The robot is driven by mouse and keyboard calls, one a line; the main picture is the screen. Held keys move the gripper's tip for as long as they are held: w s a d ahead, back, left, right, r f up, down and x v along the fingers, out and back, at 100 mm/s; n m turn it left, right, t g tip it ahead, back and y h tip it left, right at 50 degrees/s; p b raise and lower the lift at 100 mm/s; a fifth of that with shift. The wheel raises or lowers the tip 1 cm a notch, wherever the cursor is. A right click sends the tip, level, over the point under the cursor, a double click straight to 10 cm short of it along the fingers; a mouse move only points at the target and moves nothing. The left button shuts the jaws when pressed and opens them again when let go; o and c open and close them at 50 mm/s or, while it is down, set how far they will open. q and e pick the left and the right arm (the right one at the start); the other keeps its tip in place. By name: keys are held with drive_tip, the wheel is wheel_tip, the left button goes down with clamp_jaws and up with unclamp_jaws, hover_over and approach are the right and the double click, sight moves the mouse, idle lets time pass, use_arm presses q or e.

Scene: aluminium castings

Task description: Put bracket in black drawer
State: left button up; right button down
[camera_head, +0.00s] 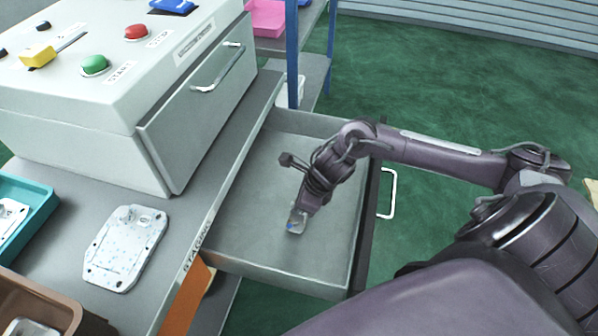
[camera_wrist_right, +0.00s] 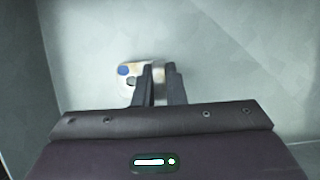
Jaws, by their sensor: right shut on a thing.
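The bracket (camera_head: 297,221) is a small light metal piece with a blue spot, at the tip of my right gripper (camera_head: 301,210) inside the drawer. My right gripper is shut on it. In the right wrist view the bracket (camera_wrist_right: 128,76) shows at the left of the fingers (camera_wrist_right: 158,80), with its blue spot and a dark hole; the fingers hide part of it. The drawer (camera_head: 240,235) is pulled out, with a grey interior, a dark front and a white handle (camera_head: 387,193). I cannot tell whether the bracket touches the drawer floor. My left gripper is not in view.
A cast plate (camera_head: 125,247) lies on the grey bench (camera_head: 160,285) left of the drawer. A teal tray (camera_head: 42,213) and a brown tray (camera_head: 62,312) stand at the far left. A control box (camera_head: 80,110) with buttons stands behind. The rest of the drawer floor is clear.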

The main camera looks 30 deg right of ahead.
sight(297, 217)
wheel_tip(297, 217, down, 3)
drive_tip(key=shift+r, duration=0.15)
drive_tip(key=shift+f, duration=0.2)
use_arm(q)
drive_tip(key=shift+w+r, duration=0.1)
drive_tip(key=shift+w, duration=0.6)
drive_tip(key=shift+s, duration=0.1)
use_arm(e)
drive_tip(key=c, duration=1.5)
unclamp_jaws()
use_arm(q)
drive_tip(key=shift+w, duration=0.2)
